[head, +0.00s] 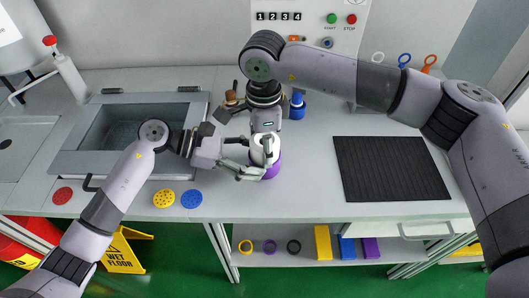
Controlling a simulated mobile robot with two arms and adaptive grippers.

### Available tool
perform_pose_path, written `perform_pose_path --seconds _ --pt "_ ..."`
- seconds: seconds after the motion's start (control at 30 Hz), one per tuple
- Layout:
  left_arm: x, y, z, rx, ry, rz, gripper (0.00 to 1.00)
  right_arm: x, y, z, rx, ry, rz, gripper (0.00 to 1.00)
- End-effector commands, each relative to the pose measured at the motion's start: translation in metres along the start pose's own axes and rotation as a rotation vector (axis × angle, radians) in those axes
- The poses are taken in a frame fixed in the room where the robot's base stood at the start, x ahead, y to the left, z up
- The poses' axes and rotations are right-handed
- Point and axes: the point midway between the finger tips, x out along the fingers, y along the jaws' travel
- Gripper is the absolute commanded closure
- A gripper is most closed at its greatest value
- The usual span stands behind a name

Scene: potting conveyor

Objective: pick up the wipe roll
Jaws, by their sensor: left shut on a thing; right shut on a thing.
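A white roll-like piece (258,155) with a purple lower part (273,170) stands near the front middle of the grey bench. I take it for the wipe roll, but the grippers hide much of it. My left gripper (256,172) reaches it from the left, low, with its fingers shut on its side. My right gripper (266,146) comes down from above and is shut on its upper part. Whether both hold one piece or two stacked parts cannot be told.
A sink (135,128) lies at the left. A black ribbed mat (390,168) lies at the right. A blue container (297,107) stands behind my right gripper. Yellow (164,198) and blue (191,199) discs lie at the front edge. The bench between the grippers and mat is clear.

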Motion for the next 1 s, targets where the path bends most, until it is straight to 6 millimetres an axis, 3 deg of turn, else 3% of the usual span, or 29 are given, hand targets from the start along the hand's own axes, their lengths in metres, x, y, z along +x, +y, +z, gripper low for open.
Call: perform_pose_path --seconds 0.3,0.57,1.0 --pt "0.0 0.0 -0.001 -0.001 0.001 -0.001 0.58 -0.001 0.0 0.0 0.0 0.0 -0.001 0.78" --pt "0.0 0.0 -0.001 -0.001 0.001 -0.001 0.58 -0.004 -0.001 0.0 0.0 0.0 -0.002 0.78" --pt "0.0 0.0 -0.001 -0.001 0.002 -0.001 0.58 -0.082 0.0 0.001 -0.001 0.0 -0.004 0.78"
